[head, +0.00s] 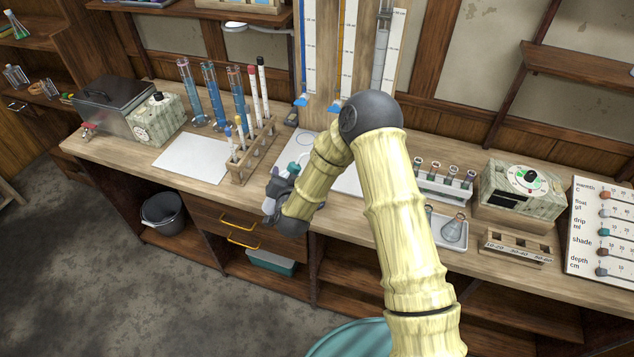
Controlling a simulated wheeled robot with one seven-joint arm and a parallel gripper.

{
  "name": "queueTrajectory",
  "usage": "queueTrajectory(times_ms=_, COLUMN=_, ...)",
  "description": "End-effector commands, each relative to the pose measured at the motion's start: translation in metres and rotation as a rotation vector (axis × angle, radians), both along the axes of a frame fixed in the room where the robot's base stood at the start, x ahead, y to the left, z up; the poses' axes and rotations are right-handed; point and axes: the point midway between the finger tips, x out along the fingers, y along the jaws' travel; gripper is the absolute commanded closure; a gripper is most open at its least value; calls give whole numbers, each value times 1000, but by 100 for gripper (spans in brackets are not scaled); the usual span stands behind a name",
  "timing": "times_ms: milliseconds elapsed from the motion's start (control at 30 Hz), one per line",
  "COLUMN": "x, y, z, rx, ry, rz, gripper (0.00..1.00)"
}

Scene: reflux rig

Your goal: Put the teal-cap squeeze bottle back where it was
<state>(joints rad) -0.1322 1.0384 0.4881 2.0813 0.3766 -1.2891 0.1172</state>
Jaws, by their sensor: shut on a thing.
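The teal-cap squeeze bottle shows only in part, as a small teal patch (293,168) beside my gripper, with a pale part next to it. My gripper (277,190) is at the front edge of the bench, left of my bent forearm, and is shut on the bottle. My gripper and arm hide most of the bottle, so I cannot tell whether its base touches the bench.
A wooden rack (252,155) with several coloured rods stands close left of my gripper. A white sheet (193,158) lies further left. Tall blue cylinders (213,95) stand behind. A tray with a flask (453,232) and a test-tube rack (445,186) are right of my arm.

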Motion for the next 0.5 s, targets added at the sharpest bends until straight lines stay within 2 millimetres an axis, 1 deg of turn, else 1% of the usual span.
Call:
queueTrajectory(times_ms=167, x=1, y=-14, z=0, rx=0, ry=1, rz=-9, gripper=57)
queueTrajectory(times_ms=267, x=1, y=-29, z=-2, rx=-1, ry=2, rz=-19, gripper=57)
queueTrajectory(times_ms=367, x=-1, y=-50, z=-4, rx=0, ry=3, rz=-29, gripper=57)
queueTrajectory(times_ms=500, x=-5, y=-86, z=-7, rx=0, ry=4, rz=-47, gripper=57)
